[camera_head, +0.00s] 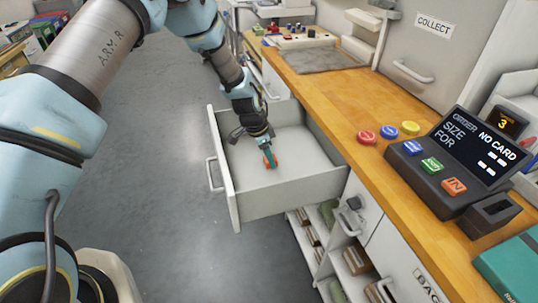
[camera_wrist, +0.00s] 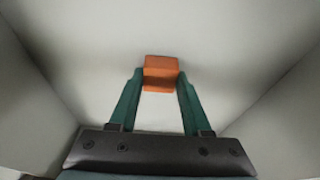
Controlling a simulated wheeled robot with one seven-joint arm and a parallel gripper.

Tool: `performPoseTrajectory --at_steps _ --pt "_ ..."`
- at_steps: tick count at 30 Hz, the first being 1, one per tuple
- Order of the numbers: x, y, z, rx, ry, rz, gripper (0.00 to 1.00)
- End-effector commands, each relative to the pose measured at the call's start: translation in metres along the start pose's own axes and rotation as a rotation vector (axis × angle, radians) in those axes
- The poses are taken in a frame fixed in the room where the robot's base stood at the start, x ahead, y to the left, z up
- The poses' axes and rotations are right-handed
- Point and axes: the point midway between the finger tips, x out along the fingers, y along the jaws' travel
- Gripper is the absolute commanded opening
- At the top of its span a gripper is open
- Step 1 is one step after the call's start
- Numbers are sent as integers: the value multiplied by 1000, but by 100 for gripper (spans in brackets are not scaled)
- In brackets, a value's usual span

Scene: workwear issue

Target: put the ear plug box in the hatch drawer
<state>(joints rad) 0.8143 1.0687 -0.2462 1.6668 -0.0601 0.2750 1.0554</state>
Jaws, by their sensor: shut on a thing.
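The ear plug box looks like a small orange box (camera_wrist: 161,67), held between the green fingertips of my gripper (camera_wrist: 157,85) in the wrist view. In the head view, my gripper (camera_head: 269,160) reaches down inside the open drawer (camera_head: 228,172), and only a little orange of the box shows at the fingers. The drawer is pale grey, pulled out from under the wooden counter, and I see nothing else in it. The wrist view shows its floor and walls around the box. I cannot tell whether the box touches the floor. A hatch marked COLLECT (camera_head: 418,45) is in the wall behind the counter.
A card terminal (camera_head: 455,150) with a dark screen and coloured buttons stands on the wooden counter (camera_head: 330,95). Red, yellow and blue round buttons lie beside it. Shelves (camera_head: 310,235) with goods are below the drawer. The grey floor (camera_head: 150,190) at left is clear.

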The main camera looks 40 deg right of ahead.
Motion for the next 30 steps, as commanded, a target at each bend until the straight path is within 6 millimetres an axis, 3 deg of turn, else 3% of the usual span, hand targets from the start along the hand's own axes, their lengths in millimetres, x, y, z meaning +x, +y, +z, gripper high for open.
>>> performPoseTrajectory --at_steps 9,10,17,30 --pt "4 0 1 1 0 0 0" --pt "3 0 1 1 0 -1 50" --pt "2 0 1 1 0 0 76" --pt "-8 -1 0 1 1 -3 78"
